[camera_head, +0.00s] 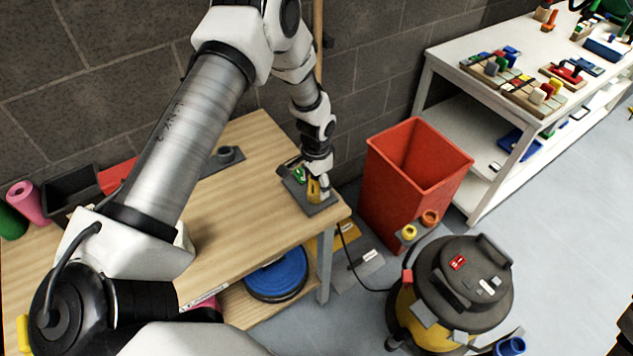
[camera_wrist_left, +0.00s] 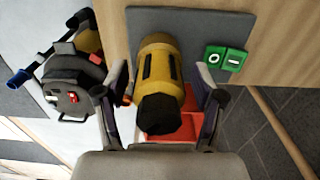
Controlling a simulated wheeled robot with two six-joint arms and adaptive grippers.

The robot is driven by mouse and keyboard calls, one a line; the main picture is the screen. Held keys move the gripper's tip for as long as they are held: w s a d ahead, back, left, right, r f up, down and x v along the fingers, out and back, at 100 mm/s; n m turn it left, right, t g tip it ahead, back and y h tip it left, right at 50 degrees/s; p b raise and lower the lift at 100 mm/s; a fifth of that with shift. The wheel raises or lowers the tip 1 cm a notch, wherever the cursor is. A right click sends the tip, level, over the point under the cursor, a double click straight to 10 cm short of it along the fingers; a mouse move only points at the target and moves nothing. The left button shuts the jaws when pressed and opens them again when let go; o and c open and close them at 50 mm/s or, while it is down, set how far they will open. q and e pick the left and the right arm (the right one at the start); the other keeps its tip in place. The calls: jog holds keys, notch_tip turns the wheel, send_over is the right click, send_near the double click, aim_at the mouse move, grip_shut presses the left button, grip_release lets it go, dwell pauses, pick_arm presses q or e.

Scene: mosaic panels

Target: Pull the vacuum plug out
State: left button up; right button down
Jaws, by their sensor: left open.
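The yellow plug (camera_head: 313,190) with a black end stands at a grey plate (camera_head: 325,208) on the right corner of the wooden table. In the left wrist view the plug (camera_wrist_left: 161,75) points at the camera from the same plate (camera_wrist_left: 205,32). My left gripper (camera_head: 316,178) is over it, and in the wrist view its open fingers (camera_wrist_left: 160,112) stand on both sides of the plug with gaps. The plug's seat in the plate is hidden. A black cable (camera_head: 350,258) runs from the table corner to the black and yellow vacuum (camera_head: 460,290) on the floor.
A green switch (camera_wrist_left: 226,59) sits beside the plug. A red bin (camera_head: 410,175) stands right of the table (camera_head: 265,145). A white shelf table (camera_head: 440,80) with coloured blocks is at the back right. A blue reel (camera_head: 275,273) lies on the lower shelf.

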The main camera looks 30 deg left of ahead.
dwell(0.6)
pick_arm(q)
grip_shut()
jog(key=shift+r+p, duration=2.4)
jog(key=shift+r, duration=0.65)
jog(key=shift+r+p, duration=2)
jog(key=shift+r, duration=0.7)
